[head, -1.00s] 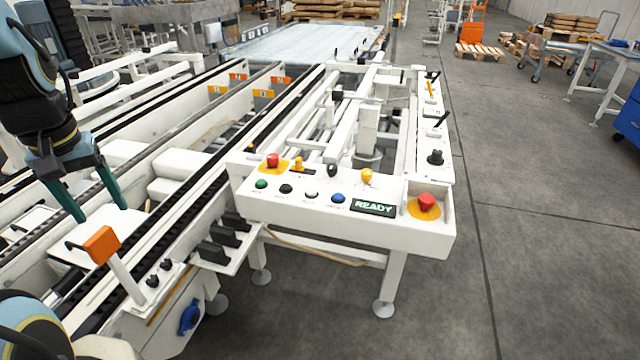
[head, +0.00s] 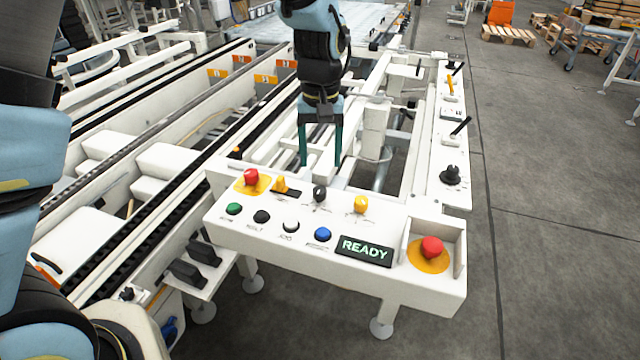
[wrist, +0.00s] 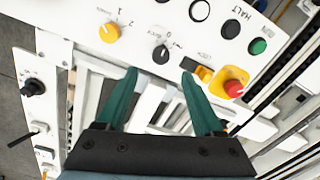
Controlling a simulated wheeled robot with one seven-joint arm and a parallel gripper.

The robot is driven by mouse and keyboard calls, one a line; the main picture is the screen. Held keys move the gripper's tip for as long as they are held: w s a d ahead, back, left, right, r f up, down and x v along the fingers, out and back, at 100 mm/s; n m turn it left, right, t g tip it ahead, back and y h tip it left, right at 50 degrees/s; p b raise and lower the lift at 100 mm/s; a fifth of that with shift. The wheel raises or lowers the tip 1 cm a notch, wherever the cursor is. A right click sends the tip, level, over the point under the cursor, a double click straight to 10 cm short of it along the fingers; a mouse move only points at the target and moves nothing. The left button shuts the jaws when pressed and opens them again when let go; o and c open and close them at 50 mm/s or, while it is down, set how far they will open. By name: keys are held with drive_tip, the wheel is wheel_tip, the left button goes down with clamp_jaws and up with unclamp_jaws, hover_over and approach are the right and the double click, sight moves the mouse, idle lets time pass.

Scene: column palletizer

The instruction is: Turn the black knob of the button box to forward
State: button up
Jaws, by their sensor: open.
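The white button box (head: 287,240) stands in the middle of the head view. Its black knob (head: 319,193) sits in the upper row between a yellow slider (head: 281,185) and a yellow knob (head: 361,205). In the wrist view the black knob (wrist: 160,54) lies beyond the fingertips, roughly between their lines. My gripper (head: 320,164) points down with green fingers, just behind the knob in the head view. The fingers (wrist: 159,72) are open, apart and empty. I cannot tell their exact height above the panel.
The panel also bears a red mushroom button (head: 251,178), a green button (head: 233,209), a blue button (head: 322,234), a READY display (head: 365,250) and a recessed red button (head: 432,247). Another black knob (head: 450,175) is on the right rail.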

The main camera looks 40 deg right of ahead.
sight(320, 190)
wheel_tip(320, 190, down, 8)
drive_tip(key=shift+a+f+p, duration=0.1)
drive_tip(key=shift+f+p, duration=0.1)
drive_tip(key=shift+p, duration=0.4)
drive_tip(key=shift+c, duration=0.4)
clamp_jaws()
